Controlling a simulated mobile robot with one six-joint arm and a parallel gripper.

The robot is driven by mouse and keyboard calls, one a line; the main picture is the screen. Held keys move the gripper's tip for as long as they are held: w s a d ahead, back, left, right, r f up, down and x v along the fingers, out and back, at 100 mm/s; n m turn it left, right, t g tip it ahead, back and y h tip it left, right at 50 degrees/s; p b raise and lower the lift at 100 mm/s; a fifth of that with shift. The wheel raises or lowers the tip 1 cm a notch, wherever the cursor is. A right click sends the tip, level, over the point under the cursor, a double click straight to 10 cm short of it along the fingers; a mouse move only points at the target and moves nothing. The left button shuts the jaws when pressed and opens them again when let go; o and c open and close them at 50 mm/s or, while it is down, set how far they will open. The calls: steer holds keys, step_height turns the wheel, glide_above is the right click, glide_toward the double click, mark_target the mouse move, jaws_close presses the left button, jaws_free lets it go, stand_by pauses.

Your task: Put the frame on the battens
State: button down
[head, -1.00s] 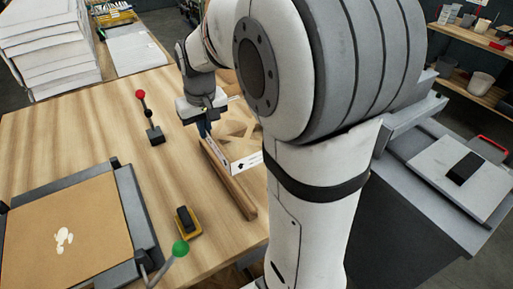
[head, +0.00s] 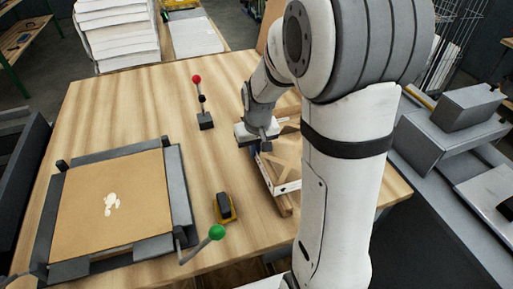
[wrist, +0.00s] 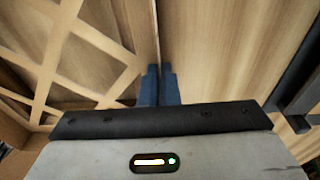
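The frame (head: 285,187) is a shallow white-sided box with a tan lattice inside, at the table's right side, partly behind my arm. In the wrist view its lattice (wrist: 75,55) fills the left. One wooden batten (head: 286,209) sticks out from under its near edge; any other batten is hidden. My gripper (head: 262,149) is at the frame's left side. In the wrist view the blue fingers (wrist: 159,72) are close together on either side of the thin frame wall, shut on it. I cannot tell whether the frame touches the batten.
A red-knobbed lever (head: 203,105) stands left of my gripper. A yellow-and-black block (head: 223,208) and a green-knobbed lever (head: 216,233) are nearer. A dark fixture (head: 181,195) around a brown panel (head: 110,205) fills the table's left.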

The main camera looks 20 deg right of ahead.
steer(key=shift+f, duration=0.2)
steer(key=c, duration=1.7)
jaws_free()
steer(key=shift+r, duration=0.2)
step_height(320, 180, up, 12)
steer(key=s+b, duration=0.1)
steer(key=s, duration=0.1)
steer(key=shift+t, duration=0.8)
steer(key=s, duration=0.5)
steer(key=s+a, duration=0.1)
steer(key=s, duration=0.5)
steer(key=s+a, duration=0.1)
steer(key=s, duration=0.4)
steer(key=shift+s+f, duration=0.15)
steer(key=shift+f, duration=0.25)
